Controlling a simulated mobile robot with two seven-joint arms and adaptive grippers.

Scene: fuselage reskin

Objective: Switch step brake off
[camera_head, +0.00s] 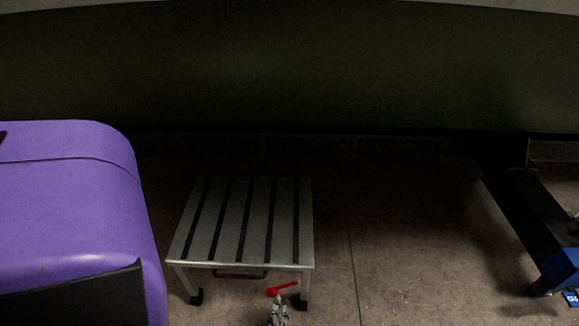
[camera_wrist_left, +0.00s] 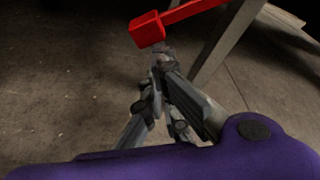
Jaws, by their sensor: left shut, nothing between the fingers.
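The step (camera_head: 203,232) is a low grey slatted platform on legs with black castors, standing on the floor in the head view. Its red brake lever (camera_head: 282,289) is at the front right leg, slanting slightly up to the right. In the left wrist view the lever (camera_wrist_left: 152,29) is a red bar with a blocky end, beside a step leg (camera_wrist_left: 222,42). My left gripper (camera_head: 277,305) is shut and empty, just below the lever's left end. In the left wrist view its fingertips (camera_wrist_left: 161,58) are close under the red block; I cannot tell whether they touch.
A black handle (camera_head: 240,275) hangs under the step's front edge. A large dark curved panel (camera_head: 300,65) spans the back. A dark stand with a blue part (camera_head: 560,265) is at the right. The floor (camera_head: 410,250) between step and stand is clear.

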